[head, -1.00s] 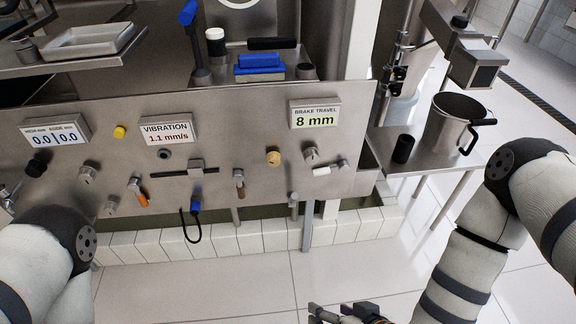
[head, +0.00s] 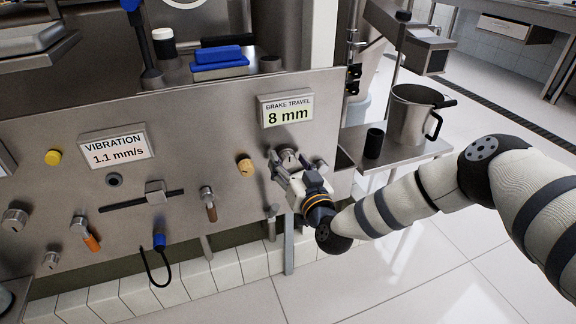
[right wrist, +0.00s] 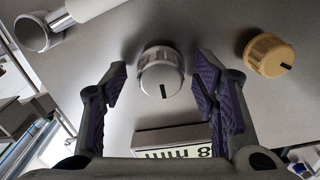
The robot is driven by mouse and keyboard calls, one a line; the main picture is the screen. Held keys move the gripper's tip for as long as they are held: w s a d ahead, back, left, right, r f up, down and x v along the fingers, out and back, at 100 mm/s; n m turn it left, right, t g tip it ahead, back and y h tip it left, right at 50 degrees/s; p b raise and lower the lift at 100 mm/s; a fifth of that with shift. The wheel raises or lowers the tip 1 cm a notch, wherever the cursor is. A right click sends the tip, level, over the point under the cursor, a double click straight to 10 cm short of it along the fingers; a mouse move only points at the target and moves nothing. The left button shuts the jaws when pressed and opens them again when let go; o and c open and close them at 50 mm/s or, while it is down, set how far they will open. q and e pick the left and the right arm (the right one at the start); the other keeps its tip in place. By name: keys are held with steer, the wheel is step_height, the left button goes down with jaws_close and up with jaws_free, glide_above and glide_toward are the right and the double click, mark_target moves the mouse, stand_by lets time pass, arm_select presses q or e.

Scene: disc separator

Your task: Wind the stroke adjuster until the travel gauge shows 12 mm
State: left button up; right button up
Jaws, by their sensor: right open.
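The travel gauge (head: 287,111), labelled BRAKE TRAVEL, reads 8 mm on the steel panel. Below it is a silver round knob (head: 288,156), which I take to be the stroke adjuster. In the right wrist view the knob (right wrist: 160,74) shows a dark pointer line and sits between the fingers, with a gap on each side. My right gripper (head: 293,171) is open in front of the knob and partly covers it. The gauge's edge (right wrist: 160,136) shows upside down in the right wrist view. My left gripper is out of view.
A tan knob (head: 245,166) sits left of the adjuster. A white-handled lever (right wrist: 92,8) lies close on the other side. The VIBRATION display (head: 116,149) reads 1.1 mm/s. A steel jug (head: 409,116) and black cup (head: 373,143) stand on the side shelf.

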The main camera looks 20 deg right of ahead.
steer(key=shift+w, duration=0.4)
steer(key=c, duration=1.2)
steer(key=shift+o, duration=0.2)
steer(key=shift+a+m, duration=0.1)
steer(key=shift+m, duration=0.2)
